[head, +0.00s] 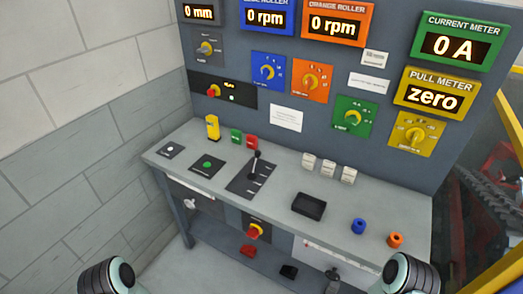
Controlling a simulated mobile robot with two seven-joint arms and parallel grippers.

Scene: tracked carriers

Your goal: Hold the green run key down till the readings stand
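A round green button (207,165) sits on a dark plate at the left of the bench top; it looks like the green run key. No gripper touches it. The readings above are 0 mm (199,11), 0 rpm on the blue roller display (268,18), 0 rpm on the orange roller display (337,23), 0 A on the green current meter (459,47) and "zero" on the yellow pull meter (435,96). Only rounded links of my two arms show at the bottom edge; both grippers are out of view.
A black lever (256,163) stands right of the button. A plate with a white button (171,149), a yellow block (212,127) and green (236,136) and red (252,142) blocks are close by. A black tray (308,207) and blue (358,226) and orange (395,240) cylinders lie right.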

